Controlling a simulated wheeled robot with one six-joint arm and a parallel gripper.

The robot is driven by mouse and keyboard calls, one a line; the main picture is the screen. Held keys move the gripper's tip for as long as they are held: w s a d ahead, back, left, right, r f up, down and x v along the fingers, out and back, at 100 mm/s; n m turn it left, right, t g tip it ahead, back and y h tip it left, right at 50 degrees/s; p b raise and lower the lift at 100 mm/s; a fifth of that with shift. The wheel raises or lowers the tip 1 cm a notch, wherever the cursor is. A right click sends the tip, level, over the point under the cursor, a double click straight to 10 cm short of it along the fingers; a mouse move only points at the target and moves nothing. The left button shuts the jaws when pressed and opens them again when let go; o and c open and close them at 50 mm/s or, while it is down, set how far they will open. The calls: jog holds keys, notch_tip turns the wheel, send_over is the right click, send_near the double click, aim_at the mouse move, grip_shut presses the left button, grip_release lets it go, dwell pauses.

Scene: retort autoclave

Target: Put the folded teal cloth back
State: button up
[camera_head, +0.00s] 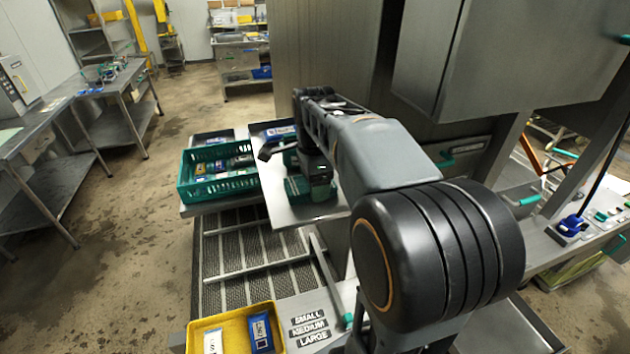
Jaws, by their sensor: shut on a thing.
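My gripper (300,178) points down over a metal tray (258,190) in the middle of the picture. My own arm and wrist hide most of its fingers. A teal thing (297,188), which looks like the folded teal cloth, shows at the gripper, low over the tray. The gripper is shut on it. I cannot tell whether the cloth touches the tray.
A teal crate (187,188) with several packs stands left of the tray. A yellow bin (205,323) holding white and blue packs sits at the front beside SMALL, MEDIUM and LARGE labels (309,327). A steel housing (330,60) rises behind my arm.

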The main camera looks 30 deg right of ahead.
jog(key=shift+f, duration=0.2)
jog(key=o, duration=0.9)
notch_tip(320, 180, up, 12)
jog(key=shift+r, duration=0.2)
dwell(0.6)
